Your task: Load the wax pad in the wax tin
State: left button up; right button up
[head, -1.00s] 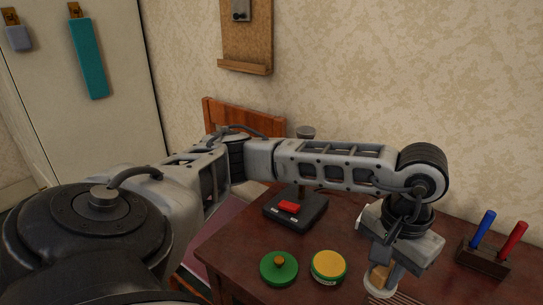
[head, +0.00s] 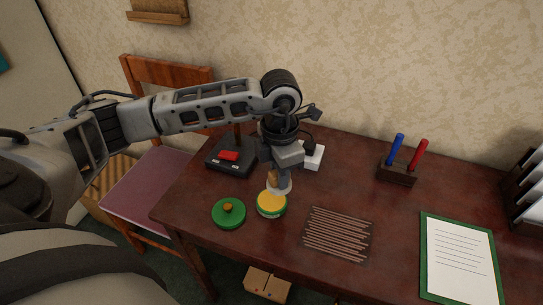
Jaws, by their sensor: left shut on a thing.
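My left gripper (head: 275,176) points down over the table and is shut on a pale round pad with a tan grip, which I take for the wax pad (head: 281,187). The fingers partly hide the pad. It is just behind the far edge of a round green tin with a yellow top face, apparently the wax tin (head: 271,204). The pad overlaps the tin's far rim in the picture; I cannot tell whether they touch. A green lid with a tan knob (head: 229,213) lies left of the tin. My right gripper is not in view.
A black device with a red block (head: 230,157) and a white box (head: 313,157) stand behind. A grooved dark mat (head: 337,234), a pen stand (head: 398,173) and a green-edged clipboard (head: 460,258) are to the right. A chair (head: 150,190) is at the left.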

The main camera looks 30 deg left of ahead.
aim_at(271, 184)
pick_arm(q)
jog(key=n, duration=0.2)
jog(key=a+n+p, duration=0.1)
jog(key=n, duration=0.2)
jog(key=shift+w+a+r, duration=0.1)
jog(key=shift+a+r, duration=0.05)
jog(key=shift+a, duration=0.05)
jog(key=n, duration=0.4)
jog(key=shift+a+f, duration=0.2)
jog(key=shift+a, duration=0.2)
jog(key=shift+f, duration=0.65)
notch_tip(271, 184, down, 4)
jog(key=b, duration=0.3)
jog(key=shift+f, duration=0.1)
jog(key=shift+f+b, duration=0.25)
jog(key=shift+b, duration=0.15)
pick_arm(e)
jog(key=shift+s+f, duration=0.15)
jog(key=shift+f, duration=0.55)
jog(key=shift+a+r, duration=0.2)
pick_arm(q)
jog(key=shift+f+b, duration=0.3)
jog(key=shift+f, duration=0.1)
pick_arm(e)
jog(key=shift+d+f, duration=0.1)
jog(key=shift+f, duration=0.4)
pick_arm(q)
jog(key=shift+f, duration=0.1)
